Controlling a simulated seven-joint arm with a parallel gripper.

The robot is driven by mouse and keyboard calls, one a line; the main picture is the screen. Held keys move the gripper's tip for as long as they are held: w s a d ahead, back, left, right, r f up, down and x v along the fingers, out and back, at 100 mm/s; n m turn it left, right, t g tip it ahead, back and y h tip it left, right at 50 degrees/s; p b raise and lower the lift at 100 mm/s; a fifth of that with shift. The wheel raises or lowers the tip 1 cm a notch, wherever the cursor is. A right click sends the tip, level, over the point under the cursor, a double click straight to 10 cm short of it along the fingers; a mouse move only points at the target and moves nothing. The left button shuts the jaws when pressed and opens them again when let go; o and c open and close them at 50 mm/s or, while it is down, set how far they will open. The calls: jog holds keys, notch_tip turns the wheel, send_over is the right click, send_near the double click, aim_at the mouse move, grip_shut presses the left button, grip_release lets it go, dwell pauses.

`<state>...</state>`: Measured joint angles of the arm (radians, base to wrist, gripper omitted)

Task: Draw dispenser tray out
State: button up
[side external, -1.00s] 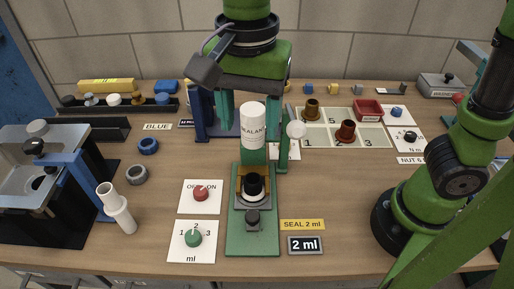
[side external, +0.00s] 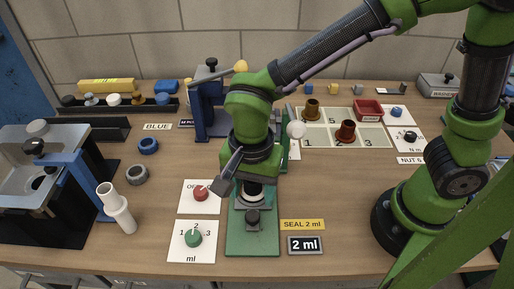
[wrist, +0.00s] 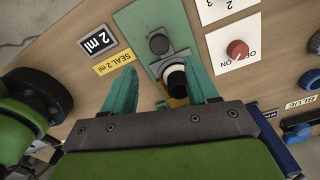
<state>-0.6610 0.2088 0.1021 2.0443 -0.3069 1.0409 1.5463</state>
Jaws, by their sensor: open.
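The dispenser is a green stand with a green base plate (side external: 252,244). Its grey tray (side external: 241,203) sits on the plate, with a dark knob (side external: 252,217) at the front. A black-and-white round part stands on the tray and shows in the wrist view (wrist: 175,80). My gripper (wrist: 162,64) is open, with its teal fingers spread on either side of the tray area. The knob (wrist: 159,43) lies just beyond the fingertips in that view, and nothing is between the fingers in a grip. In the side view my gripper hides the sealant bottle and much of the tray.
A red dial (side external: 201,194) and a green dial (side external: 193,238) stand on white cards to the left. The "SEAL 2 ml" label (side external: 302,225) and "2 ml" plate (side external: 305,245) lie to the right. A blue stand (side external: 205,110) is behind. The table front is clear.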

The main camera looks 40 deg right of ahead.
aim_at(253, 214)
notch_tip(253, 214, down, 7)
jog(key=shift+f, duration=0.1)
dwell(0.3)
grip_shut()
